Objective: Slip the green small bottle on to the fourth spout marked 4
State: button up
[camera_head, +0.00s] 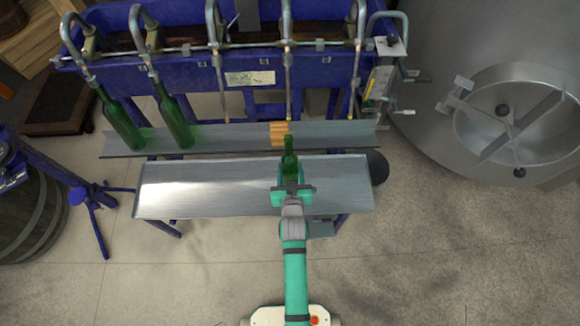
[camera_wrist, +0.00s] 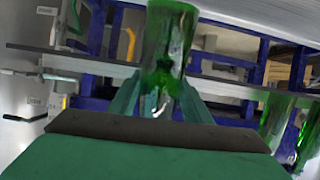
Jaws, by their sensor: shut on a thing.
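My gripper (camera_head: 291,188) is shut on the small green bottle (camera_head: 289,161), seen in the head view over the front shelf. The bottle also fills the upper middle of the wrist view (camera_wrist: 170,50), between my fingers (camera_wrist: 158,100). Its neck points toward the filler, and its top shows in front of the wooden block (camera_head: 279,134). The fourth spout from the left (camera_head: 288,85) hangs behind and above, its lower end apart from the bottle in the picture. The small number plates are too small to read surely.
Two green bottles hang at the first (camera_head: 122,122) and second (camera_head: 174,118) spouts. The third (camera_head: 219,80) and fifth (camera_head: 356,75) spouts are bare. A metal rail (camera_head: 225,138) runs below the spouts; the front shelf (camera_head: 200,190) is otherwise empty. A steel tank (camera_head: 440,40) stands right.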

jog(key=shift+v, duration=1.25)
jog(key=shift+s+f, duration=0.1)
jog(key=shift+f, duration=0.05)
jog(key=f, duration=0.2)
jog(key=a+f, duration=0.1)
jog(key=f, duration=0.1)
jog(key=a+f, duration=0.1)
jog(key=f, duration=0.2)
jog(key=shift+w, duration=0.2)
